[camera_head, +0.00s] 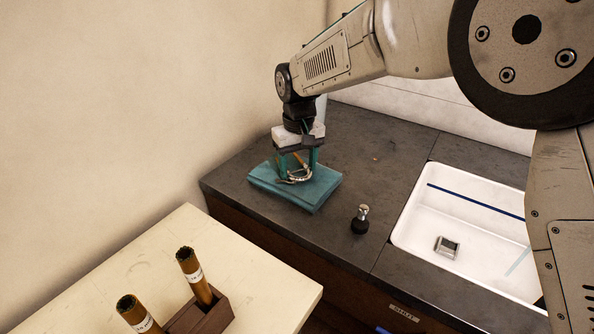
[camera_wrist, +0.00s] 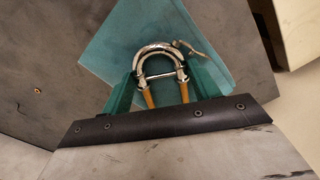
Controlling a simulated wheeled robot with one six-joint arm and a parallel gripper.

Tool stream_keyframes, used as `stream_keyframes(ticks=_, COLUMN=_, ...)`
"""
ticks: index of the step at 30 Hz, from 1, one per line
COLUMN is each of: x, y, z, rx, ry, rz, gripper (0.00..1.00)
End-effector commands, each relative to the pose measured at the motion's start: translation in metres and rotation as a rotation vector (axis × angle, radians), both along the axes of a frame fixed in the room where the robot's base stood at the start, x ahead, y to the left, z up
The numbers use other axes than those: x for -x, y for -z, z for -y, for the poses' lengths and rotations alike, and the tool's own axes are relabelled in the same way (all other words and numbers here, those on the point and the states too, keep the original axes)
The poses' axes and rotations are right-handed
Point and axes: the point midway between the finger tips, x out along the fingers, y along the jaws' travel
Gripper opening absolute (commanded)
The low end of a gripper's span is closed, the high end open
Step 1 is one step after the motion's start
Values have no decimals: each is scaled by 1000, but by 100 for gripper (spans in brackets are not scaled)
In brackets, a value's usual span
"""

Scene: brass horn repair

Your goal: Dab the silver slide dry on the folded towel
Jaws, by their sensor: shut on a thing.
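The silver slide (camera_wrist: 153,51) is a U-shaped tube with a crossbar and two brass-coloured legs, and shows in the wrist view between the green fingers. My gripper (camera_head: 297,169) is shut on it, pointing down over the folded towel (camera_head: 321,189). The slide also shows in the head view (camera_head: 296,179), small and partly hidden by the fingers. The teal towel lies flat near the counter's left end and fills the area behind the slide in the wrist view (camera_wrist: 119,50). I cannot tell whether the slide touches the towel.
A small black-based object with a metal top (camera_head: 360,219) stands on the dark counter (camera_head: 371,149) right of the towel. A white sink (camera_head: 470,207) with a drain is further right. A cream table (camera_head: 262,276) in front holds a wooden block (camera_head: 204,318) with brown cylinders.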

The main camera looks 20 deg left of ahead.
Motion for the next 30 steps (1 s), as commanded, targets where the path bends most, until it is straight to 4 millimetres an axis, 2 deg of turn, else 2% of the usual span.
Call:
stream_keyframes(ticks=14, x=0, y=-1, z=0, rx=-1, ry=0, rz=1, gripper=37)
stream_keyframes(ticks=30, x=0, y=9, z=0, rx=0, ry=0, rz=0, gripper=37)
